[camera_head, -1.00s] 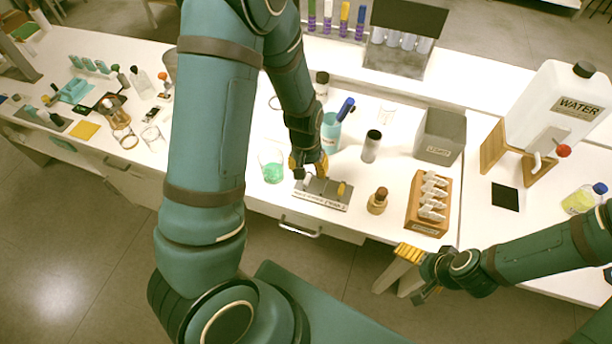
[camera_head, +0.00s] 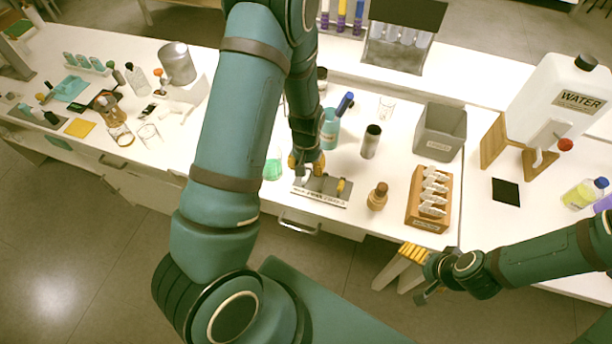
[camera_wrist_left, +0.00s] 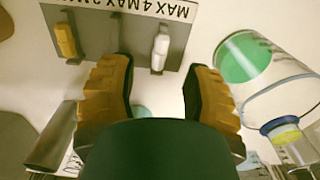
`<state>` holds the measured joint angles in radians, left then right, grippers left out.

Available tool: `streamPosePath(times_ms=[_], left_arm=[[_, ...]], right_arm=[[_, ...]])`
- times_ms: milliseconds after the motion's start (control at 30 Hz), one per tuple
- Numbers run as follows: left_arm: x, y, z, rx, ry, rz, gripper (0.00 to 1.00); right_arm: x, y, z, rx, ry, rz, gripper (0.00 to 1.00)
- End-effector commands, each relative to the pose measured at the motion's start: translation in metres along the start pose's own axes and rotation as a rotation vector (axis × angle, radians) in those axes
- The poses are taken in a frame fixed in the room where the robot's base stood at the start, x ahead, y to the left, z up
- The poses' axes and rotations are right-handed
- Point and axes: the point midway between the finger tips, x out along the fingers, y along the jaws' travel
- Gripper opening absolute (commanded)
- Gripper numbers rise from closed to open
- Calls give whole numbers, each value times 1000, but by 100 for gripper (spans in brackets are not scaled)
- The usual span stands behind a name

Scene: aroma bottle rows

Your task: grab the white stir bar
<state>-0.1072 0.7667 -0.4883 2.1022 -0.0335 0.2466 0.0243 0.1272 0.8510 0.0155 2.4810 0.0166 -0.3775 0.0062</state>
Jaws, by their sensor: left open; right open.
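The white stir bar (camera_wrist_left: 160,47) stands in a slot of the grey stir bar holder (camera_wrist_left: 95,22) in the left wrist view. A yellow stir bar (camera_wrist_left: 66,40) sits in another slot to its left. My left gripper (camera_wrist_left: 157,66) is open, its two fingers apart to the left and right below the white bar, with nothing held between them. In the head view my left gripper (camera_head: 306,165) is at the left part of the holder (camera_head: 322,191), largely covering the white bar. The yellow bar (camera_head: 341,185) stays clear. My right gripper (camera_head: 420,277) is open and empty off the table's front edge.
A beaker with green liquid (camera_head: 272,168) stands just left of the holder. A teal bottle (camera_head: 329,130) is behind it. A brown bottle (camera_head: 377,196) and a wooden rack (camera_head: 428,205) stand to the right. A grey bin (camera_head: 441,132) is further back.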

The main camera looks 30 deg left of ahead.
Motion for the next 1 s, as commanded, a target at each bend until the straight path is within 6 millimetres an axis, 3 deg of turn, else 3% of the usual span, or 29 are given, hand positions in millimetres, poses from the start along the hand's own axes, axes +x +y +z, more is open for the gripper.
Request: streamPosePath(times_ms=[200,533,667,700,1000], left_arm=[[31,0,0,0,-2,0,49],[35,1,0,-1,0,1,52],[35,1,0,0,0,1,6],[35,1,0,0,0,1,0],[35,1,0,0,0,1,0]], right_arm=[[4,2,2,-1,-5,0,100],[4,2,3,-2,-6,-1,100],[4,2,3,-2,-6,-1,100],[4,2,3,-2,-6,-1,100],[4,2,3,-2,-5,-1,100]])
